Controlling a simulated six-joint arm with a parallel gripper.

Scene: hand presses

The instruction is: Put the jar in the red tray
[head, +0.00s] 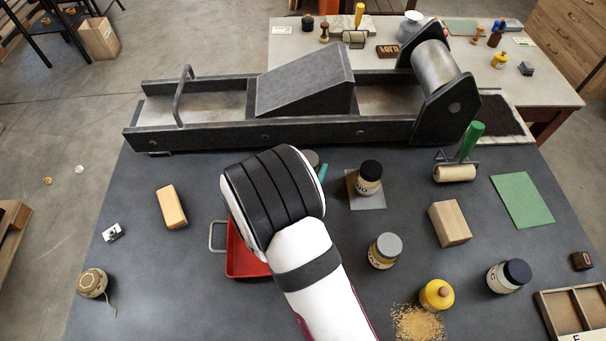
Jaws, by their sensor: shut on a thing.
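My gripper (272,200) is over the left middle of the table, and its black ribbed wrist hides the fingertips. It is shut on what looks like the jar. Only a round grey-green top (312,157) shows past the wrist's upper right, beside a small teal piece (322,172); the rest is hidden. The red tray (243,262) lies on the table below and partly behind my arm, its left wall and a metal handle (216,236) showing. Most of its inside is hidden.
A black-lidded jar (370,178) stands on a grey plate. A grey-lidded jar (384,251), a dark-lidded jar (509,276), a yellow pot (437,294) and a wooden block (449,223) stand right. A press (290,125) spans the back.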

